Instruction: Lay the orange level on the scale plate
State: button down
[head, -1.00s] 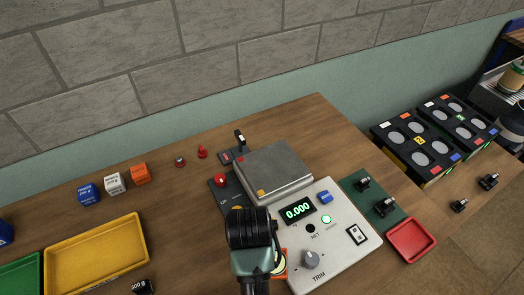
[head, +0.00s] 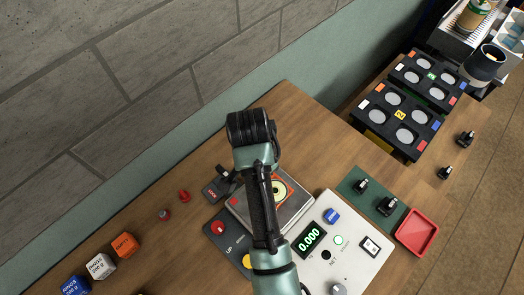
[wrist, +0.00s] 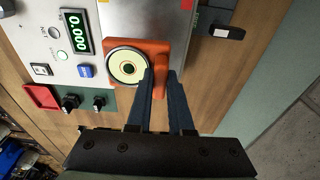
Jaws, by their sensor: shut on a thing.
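The orange level (wrist: 112,58), with a round pale bullseye vial, is in my gripper (wrist: 161,74). The two dark fingers are on its tab-like end in the wrist view. In the head view the level (head: 281,187) shows beside my arm, over the grey metal scale plate (head: 296,207). The plate (wrist: 140,22) also lies behind the level in the wrist view. I cannot tell whether the level touches the plate. The scale display (head: 309,240) reads 0.000. My arm hides part of the plate, and my fingertips are hidden in the head view.
A lock switch (head: 217,187) stands at the plate's back left corner, and a red knob (head: 217,228) is on its left. Orange (head: 124,244) and white (head: 100,267) cubes stand at left.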

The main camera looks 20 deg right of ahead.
jog(key=shift+s+f, duration=0.2)
jog(key=shift+f, duration=0.4)
jog(key=shift+w+f+p, duration=0.15)
jog(key=shift+f+p, duration=0.4)
jog(key=shift+f, duration=2.1)
jog(key=c, duration=0.8)
grip_release()
jog(key=shift+f, duration=0.1)
jog(key=r, duration=0.4)
jog(key=a+r, duration=0.1)
jog(key=r, duration=0.7)
jog(key=shift+s+a+r, duration=0.1)
jog(key=shift+s+a, duration=0.1)
